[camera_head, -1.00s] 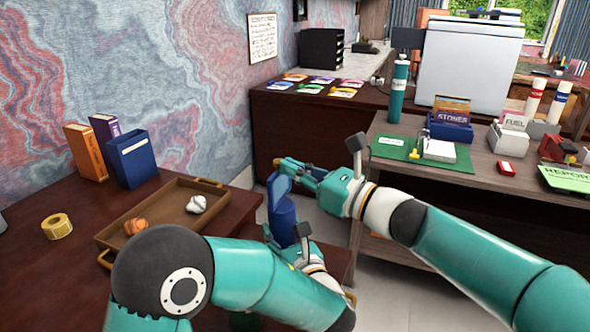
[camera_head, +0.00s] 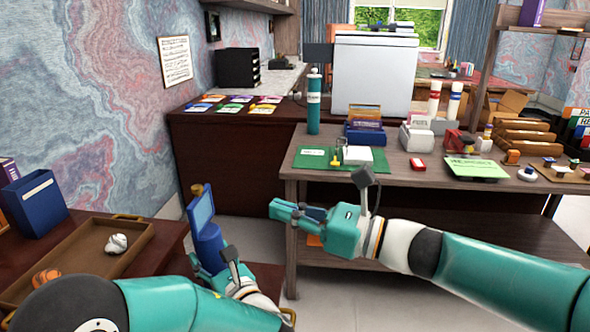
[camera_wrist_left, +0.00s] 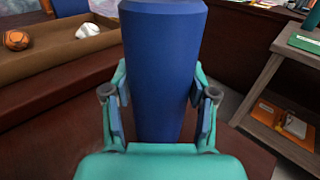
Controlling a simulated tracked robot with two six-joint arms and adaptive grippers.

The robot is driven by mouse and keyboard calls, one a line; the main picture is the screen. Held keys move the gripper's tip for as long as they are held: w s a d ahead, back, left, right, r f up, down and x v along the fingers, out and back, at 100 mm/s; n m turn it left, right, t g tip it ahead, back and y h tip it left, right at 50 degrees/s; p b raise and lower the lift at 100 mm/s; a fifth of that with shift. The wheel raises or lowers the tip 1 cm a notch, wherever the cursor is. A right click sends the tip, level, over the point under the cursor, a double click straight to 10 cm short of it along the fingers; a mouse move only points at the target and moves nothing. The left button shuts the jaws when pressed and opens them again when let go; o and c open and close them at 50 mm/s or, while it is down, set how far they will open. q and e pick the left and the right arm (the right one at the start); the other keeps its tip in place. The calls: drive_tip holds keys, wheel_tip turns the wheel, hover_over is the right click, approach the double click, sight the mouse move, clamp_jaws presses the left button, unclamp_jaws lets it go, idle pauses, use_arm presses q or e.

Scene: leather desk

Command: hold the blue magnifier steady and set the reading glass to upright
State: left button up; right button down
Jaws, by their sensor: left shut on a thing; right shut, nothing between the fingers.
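The blue magnifier (camera_head: 208,244) stands at the front right of the near desk in the head view. Its blue-framed reading glass (camera_head: 201,210) rises above the body, close to upright, with a brown-orange knob (camera_head: 196,189) at its top. My left gripper (camera_head: 206,266) is shut on the body. The left wrist view shows the blue body (camera_wrist_left: 162,70) between the fingers; the reading glass is out of that view. My right gripper (camera_head: 276,210) is shut and empty, to the right of the reading glass and apart from it.
A grey-brown table (camera_head: 400,168) with several items is beyond my right arm.

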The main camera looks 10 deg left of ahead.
use_arm(q)
drive_tip(key=shift+r, duration=0.1)
drive_tip(key=o, duration=1.5)
